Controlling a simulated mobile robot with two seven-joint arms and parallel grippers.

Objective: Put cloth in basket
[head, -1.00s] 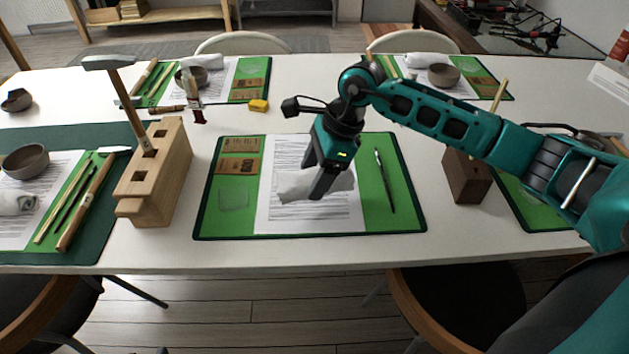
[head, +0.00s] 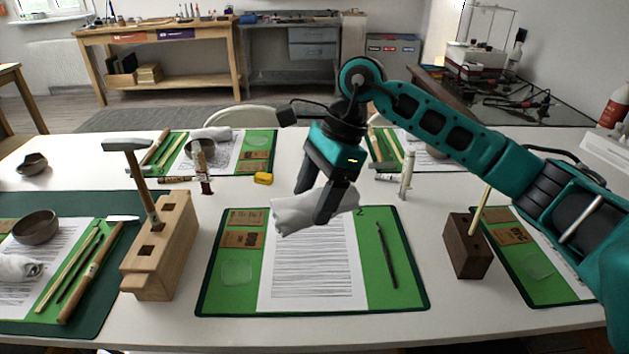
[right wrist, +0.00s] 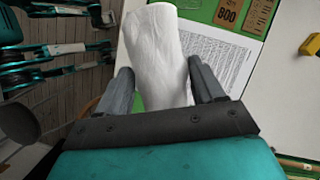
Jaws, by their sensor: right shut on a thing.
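A white rolled cloth (head: 292,214) is held above the near middle green mat. My right gripper (head: 312,205) is shut on it, with a dark finger on either side. In the right wrist view the cloth (right wrist: 158,50) stands out between the two fingers (right wrist: 162,88). Other white cloths lie on the far left mat (head: 211,133) and on the left mat (head: 18,268). My left gripper is not in view. No basket can be made out in these frames.
The middle green mat (head: 215,295) carries a printed sheet, brown cards and a dark tool (head: 386,254). A wooden block with a hammer (head: 165,250) stands to its left, a dark wood block (head: 467,247) to its right. A yellow block (head: 263,178) lies behind.

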